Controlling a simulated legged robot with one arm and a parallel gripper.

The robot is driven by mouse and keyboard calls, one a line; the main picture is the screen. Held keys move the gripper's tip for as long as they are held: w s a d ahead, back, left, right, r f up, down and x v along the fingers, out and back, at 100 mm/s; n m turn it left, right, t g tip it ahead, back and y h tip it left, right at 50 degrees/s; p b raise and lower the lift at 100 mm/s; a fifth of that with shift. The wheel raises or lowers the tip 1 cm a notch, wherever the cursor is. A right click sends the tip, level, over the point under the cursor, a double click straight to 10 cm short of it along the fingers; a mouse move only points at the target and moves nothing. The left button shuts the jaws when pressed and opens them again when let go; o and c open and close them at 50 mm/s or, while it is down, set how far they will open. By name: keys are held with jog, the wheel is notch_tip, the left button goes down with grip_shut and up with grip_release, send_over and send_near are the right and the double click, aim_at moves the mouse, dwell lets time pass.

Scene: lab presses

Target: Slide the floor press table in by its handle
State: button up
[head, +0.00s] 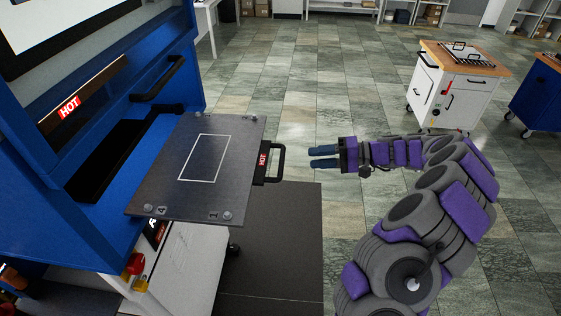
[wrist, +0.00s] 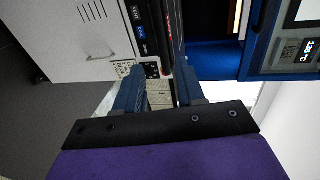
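The press table (head: 166,185), a dark flat plate with a white rectangle marked on it, sticks out of the blue press (head: 40,200) in the head view. Its black handle (head: 281,162) is on the right edge, beside a red HOT label. My gripper (head: 310,157) is just right of the handle, pointing at it and apart from it. In the wrist view my gripper's two blue fingers (wrist: 160,82) are spread with nothing between them. The wrist view shows the table edge-on as a dark strip (wrist: 178,30); I cannot clearly make out the handle there.
A dark mat (head: 270,250) lies on the tiled floor below the table's edge. A white cabinet (wrist: 75,35) stands under the press. A white wheeled cart (head: 455,95) with a wooden top and a blue cart (head: 540,95) stand at right. Open floor (head: 300,110) lies beyond my gripper.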

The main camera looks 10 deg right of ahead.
aim_at(281, 158)
jog(key=b+x, duration=0.1)
jog(key=x, duration=1.1)
jog(key=shift+s+r, duration=0.25)
jog(key=shift+d, duration=1.15)
jog(key=shift+a, duration=1.15)
jog(key=c, duration=0.6)
grip_shut()
jog(key=shift+d, duration=0.4)
